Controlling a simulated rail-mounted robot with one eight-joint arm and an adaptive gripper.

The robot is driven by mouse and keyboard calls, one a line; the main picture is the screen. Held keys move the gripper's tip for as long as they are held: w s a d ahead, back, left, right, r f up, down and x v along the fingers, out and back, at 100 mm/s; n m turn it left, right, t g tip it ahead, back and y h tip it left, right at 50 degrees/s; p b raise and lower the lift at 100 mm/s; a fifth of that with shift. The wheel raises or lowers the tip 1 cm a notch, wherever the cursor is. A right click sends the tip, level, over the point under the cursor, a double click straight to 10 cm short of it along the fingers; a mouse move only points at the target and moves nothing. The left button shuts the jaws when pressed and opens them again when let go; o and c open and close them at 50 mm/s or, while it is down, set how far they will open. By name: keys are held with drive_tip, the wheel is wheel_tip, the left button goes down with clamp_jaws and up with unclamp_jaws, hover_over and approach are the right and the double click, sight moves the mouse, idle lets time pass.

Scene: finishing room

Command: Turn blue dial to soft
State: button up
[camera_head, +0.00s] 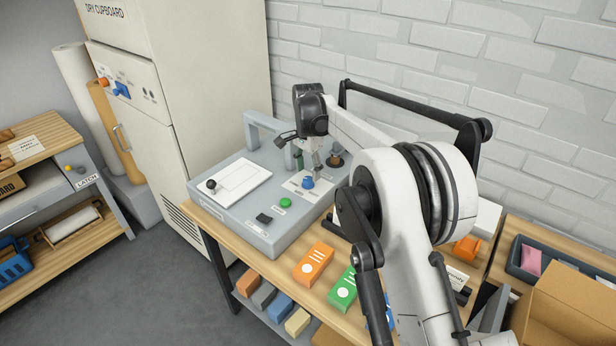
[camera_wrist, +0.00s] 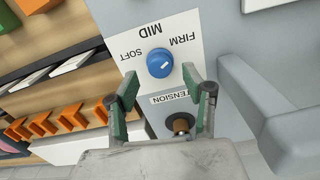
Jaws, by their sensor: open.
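The blue dial (camera_head: 308,182) sits on a white label plate on top of the grey machine (camera_head: 232,222). In the wrist view the blue dial (camera_wrist: 159,63) is fully visible, with SOFT, MID and FIRM printed around it, shown upside down. A small white mark shows on the dial; I cannot tell exactly which word it points to. My gripper (camera_wrist: 160,76) is open and empty. Its green-padded fingertips are on either side of the dial's near edge in the wrist view, apart from it. In the head view my gripper (camera_head: 311,161) hangs just above the dial.
A brown-topped post (camera_wrist: 181,124) by the TENSION label stands between my fingers' bases in the wrist view. A grey handle bar (camera_wrist: 245,95) rises at the right there. A green button (camera_head: 285,202) and a black switch (camera_head: 264,218) are on the machine. The dry cupboard has another blue knob (camera_head: 122,90).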

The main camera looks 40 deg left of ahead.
sight(308, 179)
drive_tip(key=shift+f, duration=1.55)
drive_tip(key=c, duration=1.1)
